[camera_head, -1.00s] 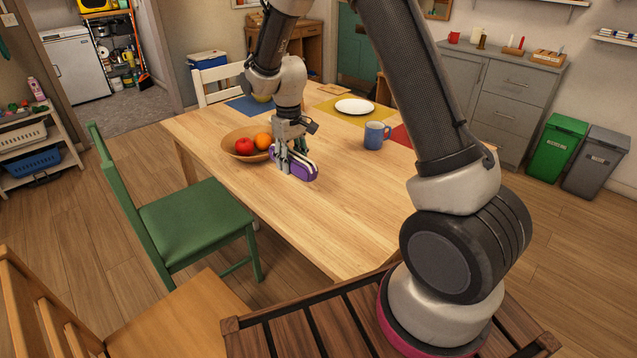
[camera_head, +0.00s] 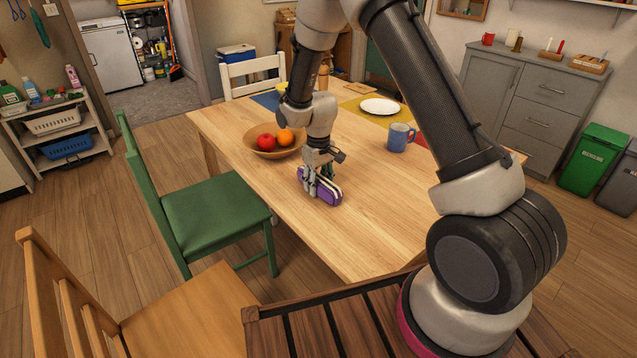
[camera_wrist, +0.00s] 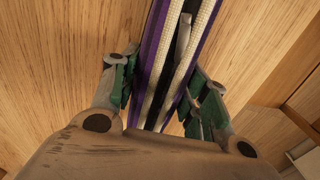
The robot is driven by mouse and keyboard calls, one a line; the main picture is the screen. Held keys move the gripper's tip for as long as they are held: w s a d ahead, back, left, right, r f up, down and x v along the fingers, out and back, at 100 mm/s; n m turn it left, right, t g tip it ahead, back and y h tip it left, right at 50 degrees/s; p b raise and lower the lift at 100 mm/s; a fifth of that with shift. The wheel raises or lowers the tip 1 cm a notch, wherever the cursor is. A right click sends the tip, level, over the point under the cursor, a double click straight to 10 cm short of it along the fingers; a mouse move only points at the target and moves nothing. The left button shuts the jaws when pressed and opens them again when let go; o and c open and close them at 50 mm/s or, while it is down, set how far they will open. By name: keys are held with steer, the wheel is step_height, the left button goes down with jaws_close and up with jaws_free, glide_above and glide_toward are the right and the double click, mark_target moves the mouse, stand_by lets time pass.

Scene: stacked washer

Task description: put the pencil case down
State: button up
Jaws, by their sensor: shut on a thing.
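The pencil case (camera_head: 327,192) is purple with pale bands. It is at the table top, in front of the fruit bowl; I cannot tell whether it touches the wood. My gripper (camera_head: 318,188) points down and is shut on it. In the wrist view the pencil case (camera_wrist: 172,65) runs up between the green-padded fingers of my gripper (camera_wrist: 162,95), one on each side. Wood grain fills the background there.
The wooden table (camera_head: 370,225) is clear in front and to the right of the case. A bowl (camera_head: 258,149) with red and orange fruit stands behind left. A blue mug (camera_head: 400,138) and a white plate (camera_head: 380,106) stand farther back. A green chair (camera_head: 215,212) is at left.

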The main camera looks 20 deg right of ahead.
steer(key=o, duration=1.1)
steer(key=shift+f, duration=0.1)
